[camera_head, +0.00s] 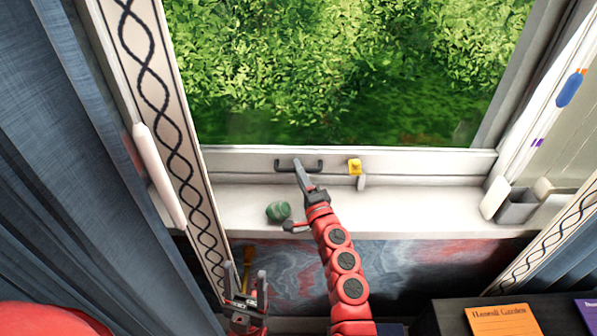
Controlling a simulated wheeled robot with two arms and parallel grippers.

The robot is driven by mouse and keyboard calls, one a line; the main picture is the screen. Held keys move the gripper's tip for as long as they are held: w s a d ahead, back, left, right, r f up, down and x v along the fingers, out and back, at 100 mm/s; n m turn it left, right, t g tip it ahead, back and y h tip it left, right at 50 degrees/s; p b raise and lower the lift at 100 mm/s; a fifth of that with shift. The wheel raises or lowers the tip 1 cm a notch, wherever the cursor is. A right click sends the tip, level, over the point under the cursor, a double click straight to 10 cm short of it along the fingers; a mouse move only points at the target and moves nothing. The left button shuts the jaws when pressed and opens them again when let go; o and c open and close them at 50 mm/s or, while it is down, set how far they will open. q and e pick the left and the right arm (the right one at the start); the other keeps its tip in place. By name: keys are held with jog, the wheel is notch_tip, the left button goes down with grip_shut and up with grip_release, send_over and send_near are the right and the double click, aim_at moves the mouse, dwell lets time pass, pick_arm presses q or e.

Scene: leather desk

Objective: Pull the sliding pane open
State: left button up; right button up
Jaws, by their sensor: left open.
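The window pane (420,162) has a white lower frame, and green foliage shows through its glass. It sits down against the white sill, with no gap that I can make out. A dark grey bar handle (315,166) is fixed on the frame, left of its middle. My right gripper (298,168) reaches up from below, its grey fingertips at the handle's middle. The fingers overlap in this view, so I cannot tell their opening or whether they touch the bar. My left gripper (246,283) is open and empty, low at the left, below the sill.
A green lump (278,211) lies on the sill (420,210) left of my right arm. A yellow latch (355,167) sits right of the handle. A grey box (517,206) stands at the sill's right end. Blue curtains (70,130) flank the window. An orange book (502,320) lies lower right.

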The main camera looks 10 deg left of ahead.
jog(key=shift+w+a+r, duration=0.1)
jog(key=shift+r, duration=0.05)
grip_shut()
dwell(1.4)
